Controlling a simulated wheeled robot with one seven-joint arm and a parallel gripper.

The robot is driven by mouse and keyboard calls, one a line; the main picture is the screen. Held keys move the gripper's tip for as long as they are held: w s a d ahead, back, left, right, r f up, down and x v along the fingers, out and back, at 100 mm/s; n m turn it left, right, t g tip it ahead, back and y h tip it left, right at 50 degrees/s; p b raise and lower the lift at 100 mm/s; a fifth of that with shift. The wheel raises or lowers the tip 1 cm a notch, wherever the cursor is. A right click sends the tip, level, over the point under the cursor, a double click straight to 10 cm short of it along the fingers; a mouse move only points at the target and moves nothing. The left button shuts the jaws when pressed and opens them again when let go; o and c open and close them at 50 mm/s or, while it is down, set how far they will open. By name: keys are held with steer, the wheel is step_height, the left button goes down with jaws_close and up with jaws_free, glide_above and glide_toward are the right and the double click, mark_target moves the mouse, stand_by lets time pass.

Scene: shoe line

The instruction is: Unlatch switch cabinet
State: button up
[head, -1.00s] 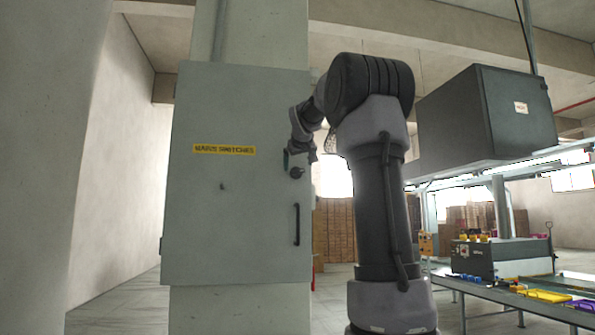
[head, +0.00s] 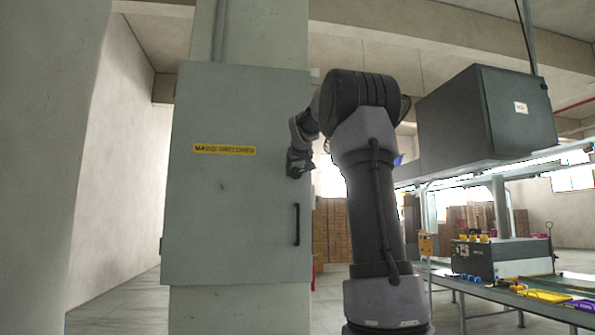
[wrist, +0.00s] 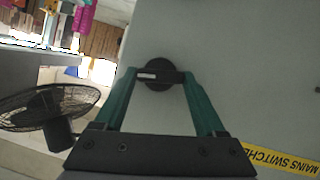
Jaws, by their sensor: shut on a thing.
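The grey switch cabinet (head: 235,225) stands on a pillar with its door closed and a yellow "MAINS SWITCHES" label (head: 224,150). Its round dark latch knob (wrist: 158,72) is near the right edge of the door. My gripper (head: 296,170) is at the knob. In the wrist view its two green fingers (wrist: 160,80) come in on either side of the knob's dark bar and are shut on it. In the head view my gripper and wrist hide most of the knob.
A vertical black door handle (head: 297,224) sits below the knob. A black fan (wrist: 52,110) shows at left in the wrist view. A dark box (head: 485,115) hangs at right above a bench (head: 510,296) with coloured items.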

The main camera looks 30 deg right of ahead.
steer(key=shift+d+m+y, duration=0.1)
steer(key=shift+m+y, duration=0.6)
steer(key=shift+m, duration=0.3)
steer(key=o, duration=1.3)
steer(key=shift+t, duration=0.3)
steer(key=v, duration=1)
steer(key=shift+s+r, duration=0.15)
steer(key=shift+s, duration=0.2)
